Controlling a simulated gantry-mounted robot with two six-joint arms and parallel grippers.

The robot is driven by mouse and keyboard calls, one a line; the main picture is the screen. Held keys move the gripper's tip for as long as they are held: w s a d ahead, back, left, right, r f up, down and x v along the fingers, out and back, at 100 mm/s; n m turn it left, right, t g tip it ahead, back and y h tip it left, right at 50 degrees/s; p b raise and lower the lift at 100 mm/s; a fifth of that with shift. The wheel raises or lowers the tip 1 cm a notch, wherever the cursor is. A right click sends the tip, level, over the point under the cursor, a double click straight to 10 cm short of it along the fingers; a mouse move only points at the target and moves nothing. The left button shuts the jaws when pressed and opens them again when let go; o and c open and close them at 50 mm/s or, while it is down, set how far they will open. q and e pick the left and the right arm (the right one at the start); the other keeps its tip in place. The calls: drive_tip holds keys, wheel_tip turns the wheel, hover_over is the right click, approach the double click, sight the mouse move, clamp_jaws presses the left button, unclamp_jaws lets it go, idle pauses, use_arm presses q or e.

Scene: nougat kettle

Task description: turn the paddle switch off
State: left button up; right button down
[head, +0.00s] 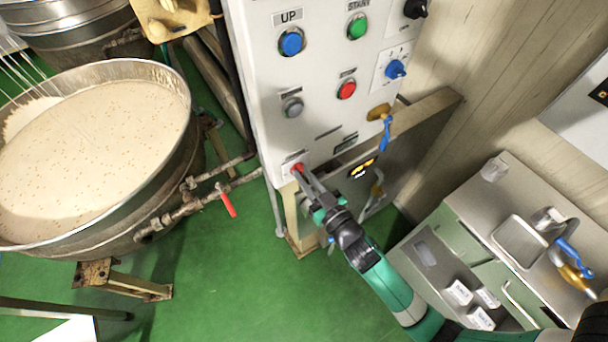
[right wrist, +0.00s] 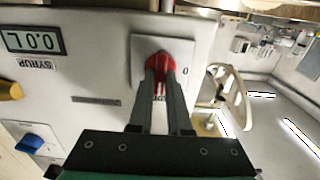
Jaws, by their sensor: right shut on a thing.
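A red rotary switch knob (head: 297,167) sits on a white plate at the lower left of the white control panel (head: 318,113). It also shows in the right wrist view (right wrist: 159,60), on its plate (right wrist: 189,49) with a "0" mark to the right of the knob. My fingers partly hide the knob and most of its lettering. My right gripper (head: 303,177) reaches up from the lower right and is shut on the red knob; its two fingers (right wrist: 160,78) lie on either side of it. My left gripper is not in view.
A kettle (head: 96,165) of pale, speckled mass stands at left, with a pipe and red-handled valve (head: 227,200) beside it. The panel also carries a blue UP button (head: 291,42), a green START button (head: 357,27) and a red button (head: 346,90). A sink unit (head: 490,215) is at right.

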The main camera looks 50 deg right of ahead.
drive_tip(key=n, duration=0.4)
drive_tip(key=shift+a+n+p, duration=0.1)
drive_tip(key=shift+n+p, duration=0.2)
drive_tip(key=shift+p, duration=0.05)
drive_tip(key=shift+a+f+n+p, duration=0.1)
drive_tip(key=shift+n+p, duration=0.35)
drive_tip(key=shift+n, duration=2.9)
drive_tip(key=shift+a+f+n+p, duration=0.1)
drive_tip(key=shift+n+p, duration=0.3)
drive_tip(key=shift+n, duration=2.95)
drive_tip(key=c, duration=0.9)
unclamp_jaws()
drive_tip(key=shift+o, duration=0.2)
